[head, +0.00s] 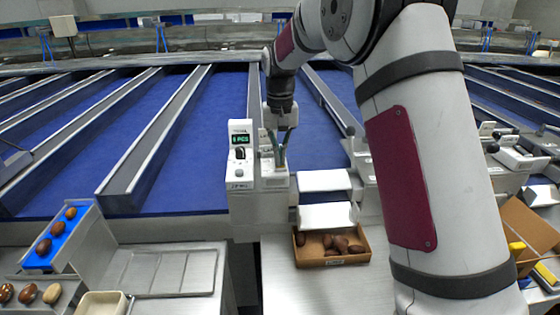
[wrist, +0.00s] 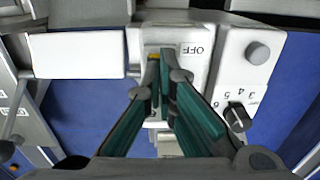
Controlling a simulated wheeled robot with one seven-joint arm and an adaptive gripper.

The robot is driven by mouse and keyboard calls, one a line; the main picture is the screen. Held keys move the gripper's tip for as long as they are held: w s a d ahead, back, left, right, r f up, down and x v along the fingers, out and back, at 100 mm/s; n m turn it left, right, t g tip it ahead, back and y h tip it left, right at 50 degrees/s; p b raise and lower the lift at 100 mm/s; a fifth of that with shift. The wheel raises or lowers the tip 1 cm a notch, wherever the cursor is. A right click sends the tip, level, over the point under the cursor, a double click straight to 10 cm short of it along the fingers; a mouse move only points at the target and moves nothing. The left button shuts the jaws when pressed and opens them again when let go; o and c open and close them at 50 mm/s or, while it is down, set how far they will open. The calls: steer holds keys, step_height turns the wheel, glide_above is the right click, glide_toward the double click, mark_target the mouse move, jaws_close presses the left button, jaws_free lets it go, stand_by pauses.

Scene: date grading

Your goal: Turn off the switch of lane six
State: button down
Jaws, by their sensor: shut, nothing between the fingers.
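The white control box (head: 257,195) stands at the end of a blue lane, with a small green-lit display (head: 240,139) on its left part that seems to read "6 PCS". In the wrist view a pale switch plate (wrist: 190,78) bears the word OFF, with a small yellow patch beside my fingertips. My gripper (head: 280,163) points down over the right part of this box. Its green fingers (wrist: 165,78) are shut and empty, with the tips at or just above the plate. They hide most of the switch, so its position and any contact cannot be told.
A round grey knob (wrist: 257,53) and a black numbered dial (wrist: 238,117) sit beside the switch plate. White flaps (head: 326,216) and a cardboard box (head: 302,259) of dates lie to the right and in front. Another control unit (head: 513,157) stands further right, beyond my arm.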

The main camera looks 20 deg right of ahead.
steer(key=shift+f, duration=0.45)
stand_by(0.3)
steer(key=shift+r, duration=3.5)
